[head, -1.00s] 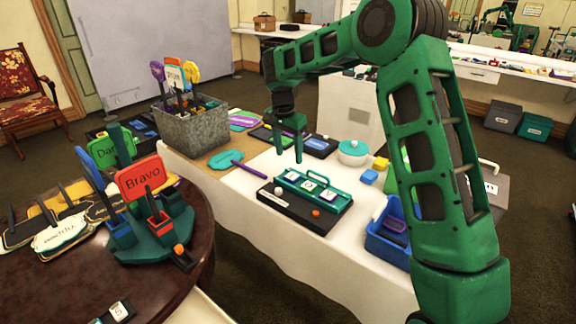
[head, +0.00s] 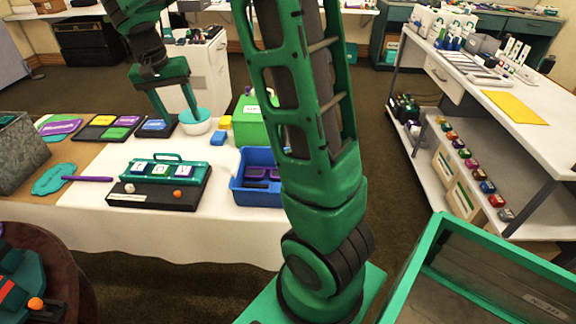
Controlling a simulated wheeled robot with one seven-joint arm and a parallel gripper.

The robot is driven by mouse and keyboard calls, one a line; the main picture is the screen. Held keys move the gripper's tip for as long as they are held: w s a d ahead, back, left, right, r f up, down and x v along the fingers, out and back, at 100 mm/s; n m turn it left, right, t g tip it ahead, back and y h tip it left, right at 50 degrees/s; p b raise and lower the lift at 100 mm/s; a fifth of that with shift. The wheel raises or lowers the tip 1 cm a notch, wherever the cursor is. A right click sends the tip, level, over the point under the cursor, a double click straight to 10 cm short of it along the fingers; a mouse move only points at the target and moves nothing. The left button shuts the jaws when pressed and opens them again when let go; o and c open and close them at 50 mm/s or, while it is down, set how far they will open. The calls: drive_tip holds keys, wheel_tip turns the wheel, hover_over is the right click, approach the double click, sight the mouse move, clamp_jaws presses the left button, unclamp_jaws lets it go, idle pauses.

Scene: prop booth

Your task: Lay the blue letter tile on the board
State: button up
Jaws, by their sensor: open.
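My gripper (head: 178,112) is open and empty over the back of the white table, its fingers pointing down. In the picture it is between a small dark pad and a white bowl; its exact height is unclear. A flat blue lettered piece (head: 155,125) lies on that pad, left of the fingers; its lettering is too small to read. A dark board (head: 113,120) to its left bears purple, yellow and green lettered pieces. Nearer the front, a black base (head: 150,198) carries a teal rack (head: 196,169) with 3 pale-faced tiles. I cannot tell which dark piece is the task's board.
A purple stick (head: 88,178) lies left. A teal-edged crate (head: 470,240) is at front right.

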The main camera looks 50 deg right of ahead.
drive_tip(key=s+d+n+y, duration=0.1)
drive_tip(key=s+d, duration=0.3)
drive_tip(key=s, duration=0.9)
drive_tip(key=s+d+n, duration=0.1)
drive_tip(key=s+d, duration=0.2)
drive_tip(key=s, duration=1)
drive_tip(key=s+a+f+y, duration=0.1)
drive_tip(key=s+f, duration=0.2)
drive_tip(key=s, duration=0.5)
drive_tip(key=shift+s+a+f+n+g+y, duration=0.2)
drive_tip(key=shift+s+a+n+g+y, duration=0.1)
drive_tip(key=shift+a, duration=0.1)
